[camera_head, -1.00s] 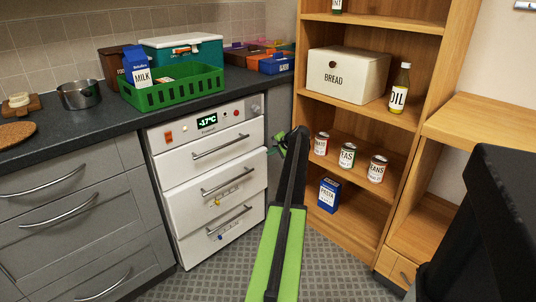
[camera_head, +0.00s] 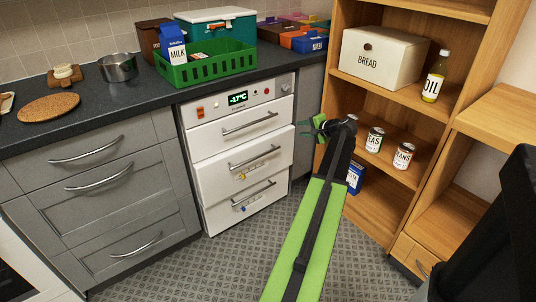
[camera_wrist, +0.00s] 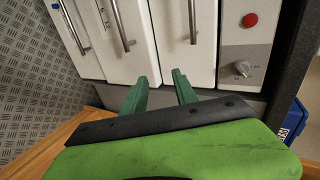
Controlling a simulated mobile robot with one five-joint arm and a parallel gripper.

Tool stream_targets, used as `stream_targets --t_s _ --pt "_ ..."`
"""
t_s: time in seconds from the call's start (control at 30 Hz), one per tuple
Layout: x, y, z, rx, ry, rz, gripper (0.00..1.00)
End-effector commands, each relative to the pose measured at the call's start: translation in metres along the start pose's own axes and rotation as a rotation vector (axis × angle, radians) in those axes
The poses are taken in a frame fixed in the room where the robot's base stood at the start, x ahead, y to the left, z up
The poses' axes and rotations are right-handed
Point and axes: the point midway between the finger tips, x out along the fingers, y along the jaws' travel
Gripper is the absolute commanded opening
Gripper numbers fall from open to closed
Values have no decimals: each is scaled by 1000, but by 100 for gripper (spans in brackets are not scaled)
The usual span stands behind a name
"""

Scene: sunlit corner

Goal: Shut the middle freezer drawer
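The white freezer (camera_head: 190,112) stands under the dark counter, with three drawers below a panel reading -17°C. Its middle drawer (camera_head: 215,178) seems to stand out a little past the top drawer (camera_head: 208,140); the exact gap is hard to tell. The bottom drawer (camera_head: 225,213) looks about flush. My gripper (camera_head: 308,128) is just right of the freezer front, at about top-drawer height, open and empty. In the wrist view, the green fingers of my gripper (camera_wrist: 160,88) are apart and point at the drawer fronts; the middle drawer (camera_wrist: 138,45) and its handle (camera_wrist: 116,22) show sideways.
A wooden shelf unit (camera_head: 348,85) with cans and a bread box (camera_head: 383,57) stands right of my gripper. Grey cabinets (camera_head: 100,190) stand left of the freezer. The patterned floor (camera_head: 215,265) in front is clear. A green crate (camera_head: 205,68) sits on the counter.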

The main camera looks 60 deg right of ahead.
Motion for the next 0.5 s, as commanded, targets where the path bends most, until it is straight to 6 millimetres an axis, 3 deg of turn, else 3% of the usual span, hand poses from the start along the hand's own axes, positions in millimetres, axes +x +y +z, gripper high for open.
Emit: stream_targets --t_s 0.03,0.23,0.33,0.5 --pt "0 27 37 3 2 -50 34" --pt "-4 81 134 41 11 -243 34" --pt "2 105 160 61 2 -282 34" --pt "16 125 165 60 -7 -282 34"
